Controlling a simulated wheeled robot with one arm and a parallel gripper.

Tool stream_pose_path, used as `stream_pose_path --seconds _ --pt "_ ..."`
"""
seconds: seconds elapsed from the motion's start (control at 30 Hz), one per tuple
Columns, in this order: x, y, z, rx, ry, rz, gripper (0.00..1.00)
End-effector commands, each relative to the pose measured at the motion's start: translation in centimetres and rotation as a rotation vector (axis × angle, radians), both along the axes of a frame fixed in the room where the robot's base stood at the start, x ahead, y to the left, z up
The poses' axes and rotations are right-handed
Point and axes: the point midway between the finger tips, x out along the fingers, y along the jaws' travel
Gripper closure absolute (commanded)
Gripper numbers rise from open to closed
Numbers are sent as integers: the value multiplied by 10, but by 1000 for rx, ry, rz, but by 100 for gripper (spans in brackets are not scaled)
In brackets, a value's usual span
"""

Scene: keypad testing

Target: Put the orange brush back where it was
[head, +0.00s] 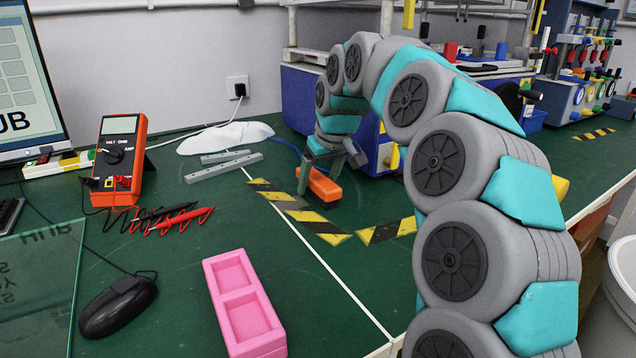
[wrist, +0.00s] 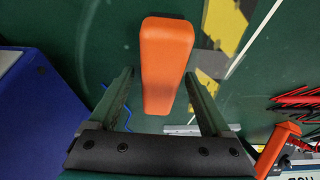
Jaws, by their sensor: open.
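The orange brush (head: 322,187) shows as an orange block on the green bench top, close to the black-and-yellow tape. In the wrist view the brush (wrist: 166,52) lies lengthwise, its near end between the two fingers. My gripper (head: 331,172) is open over the brush, with a finger on either side of it. In the wrist view my gripper (wrist: 160,76) shows a gap between each finger and the brush. The head view hides part of the brush behind the gripper. No bristles show.
Black-and-yellow tape (head: 318,226) marks the bench nearby. A blue cabinet (head: 300,98) stands close behind my gripper. A pink two-compartment tray (head: 207,274), black mouse (head: 117,305) and orange multimeter (head: 120,160) are to the left. Grey metal bars (head: 224,166) lie left of the brush.

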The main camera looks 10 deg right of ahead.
Motion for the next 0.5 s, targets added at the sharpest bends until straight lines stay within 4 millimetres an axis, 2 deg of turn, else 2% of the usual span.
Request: stream_pose_path --seconds 0.17,0.3,0.5 --pt "-10 -4 27 -1 -4 -1 18" --pt "-21 -7 57 0 -7 -2 18" --pt "-34 -12 87 0 -1 -1 18"
